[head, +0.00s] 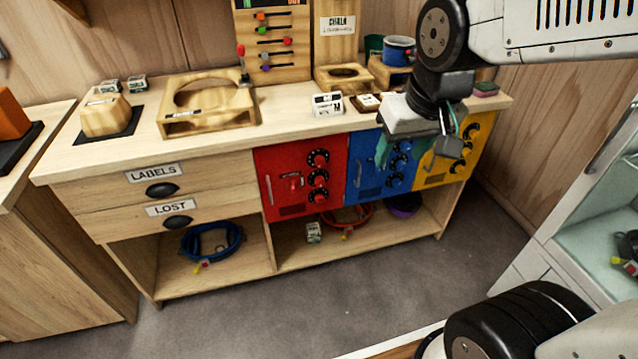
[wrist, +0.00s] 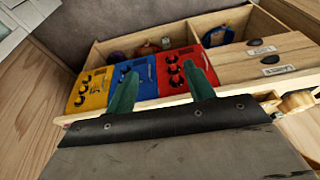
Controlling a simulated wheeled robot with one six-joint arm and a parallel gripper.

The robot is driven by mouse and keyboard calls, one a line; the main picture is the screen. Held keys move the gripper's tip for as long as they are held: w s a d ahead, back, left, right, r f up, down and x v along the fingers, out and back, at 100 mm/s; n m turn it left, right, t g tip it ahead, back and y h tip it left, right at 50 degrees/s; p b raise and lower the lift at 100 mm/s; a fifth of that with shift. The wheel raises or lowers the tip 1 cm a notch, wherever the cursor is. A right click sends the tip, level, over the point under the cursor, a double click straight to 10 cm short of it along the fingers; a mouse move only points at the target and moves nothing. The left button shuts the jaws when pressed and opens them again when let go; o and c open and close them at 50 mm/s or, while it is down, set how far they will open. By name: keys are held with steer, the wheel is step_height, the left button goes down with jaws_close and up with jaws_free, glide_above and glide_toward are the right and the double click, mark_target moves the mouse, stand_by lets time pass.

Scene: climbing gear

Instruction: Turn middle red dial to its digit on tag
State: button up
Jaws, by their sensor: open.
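The red locker door (head: 275,185) is set in the counter front, with three black-rimmed red dials in a column on its right side. The middle red dial (head: 318,178) is unobstructed in the head view, but its digit is too small to read. In the wrist view the red door (wrist: 185,88) appears turned over, beyond the fingers. A white tag-like card (head: 327,104) stands on the counter above the red door; its print is unreadable. My gripper (head: 418,148) is open and empty, in front of the blue and yellow doors, right of the red dials. Its green fingers (wrist: 160,80) are apart.
Blue (head: 368,175) and yellow (head: 470,150) doors with their own dials stand right of the red one. Drawers (head: 215,180) are at left. Below is an open shelf with coiled ropes and another small card (head: 314,232). Wooden holders crowd the countertop. The floor in front is clear.

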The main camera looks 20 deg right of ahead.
steer(key=w+f+t, duration=0.2)
steer(key=w+f, duration=0.4)
steer(key=w, duration=0.4)
steer(key=w+a+f+m+t, duration=0.1)
steer(key=w+f+t, duration=0.2)
steer(key=w+f, duration=0.5)
steer(key=w+f+t, duration=0.2)
steer(key=w+f, duration=0.1)
steer(key=w, duration=1)
steer(key=w+f+t, duration=0.1)
steer(key=f, duration=0.3)
steer(key=w+f+t, duration=0.1)
steer(key=f, duration=0.3)
steer(key=w+a+f+t, duration=0.1)
steer(key=f, duration=0.3)
steer(key=shift+w+f+t, duration=0.35)
steer(key=shift+w+t, duration=0.05)
steer(key=t, duration=0.4)
glide_toward(321, 184)
steer(key=w, duration=0.2)
steer(key=shift+m, duration=0.3)
steer(key=w, duration=0.7)
steer(key=shift+w+r, duration=0.1)
steer(key=shift+w, duration=0.1)
steer(key=c, duration=1)
